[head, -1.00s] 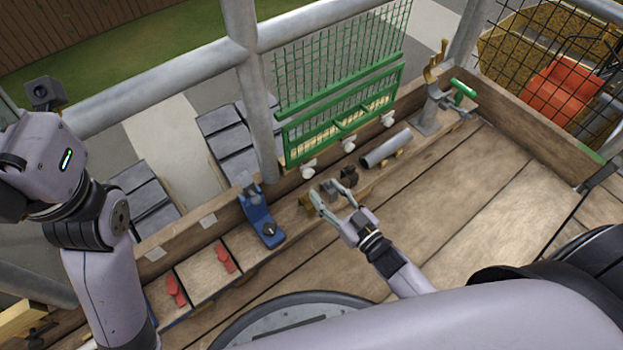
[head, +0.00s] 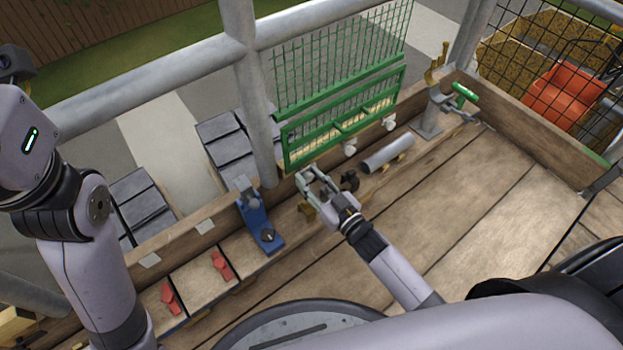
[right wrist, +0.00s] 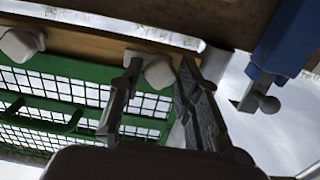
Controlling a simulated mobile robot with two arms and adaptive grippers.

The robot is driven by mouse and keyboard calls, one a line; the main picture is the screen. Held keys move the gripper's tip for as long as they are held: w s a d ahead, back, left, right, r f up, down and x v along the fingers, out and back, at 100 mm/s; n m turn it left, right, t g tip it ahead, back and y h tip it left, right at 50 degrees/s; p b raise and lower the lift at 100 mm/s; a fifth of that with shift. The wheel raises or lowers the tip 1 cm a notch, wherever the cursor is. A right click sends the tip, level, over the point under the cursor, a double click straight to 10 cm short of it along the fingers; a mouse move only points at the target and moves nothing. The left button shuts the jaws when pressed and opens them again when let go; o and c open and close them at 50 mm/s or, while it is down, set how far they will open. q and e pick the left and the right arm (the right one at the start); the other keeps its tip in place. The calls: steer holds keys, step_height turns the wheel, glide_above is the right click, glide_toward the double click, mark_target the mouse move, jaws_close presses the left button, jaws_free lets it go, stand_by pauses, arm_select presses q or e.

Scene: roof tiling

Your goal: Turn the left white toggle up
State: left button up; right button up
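Several white toggles are along the lower edge of the green mesh gate (head: 342,128). In the head view, the middle toggle (head: 350,148) and the right toggle (head: 390,124) show, while my right gripper (head: 308,177) covers the left one. In the right wrist view, the left toggle (right wrist: 159,72) appears between the two fingertips of my right gripper (right wrist: 160,62), with the fingers apart on either side. I cannot tell whether they touch it. Another white toggle (right wrist: 20,43) is at the upper left there. My left arm is at the left of the head view; its fingers are out of view.
A blue tool (head: 258,222) stands left of my right gripper. A dark clamp (head: 349,181) and a grey tube (head: 387,153) lie to its right. Red pieces (head: 221,265) sit on the left boards. The plank deck (head: 470,215) at right is clear.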

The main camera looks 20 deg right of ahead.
jaws_close()
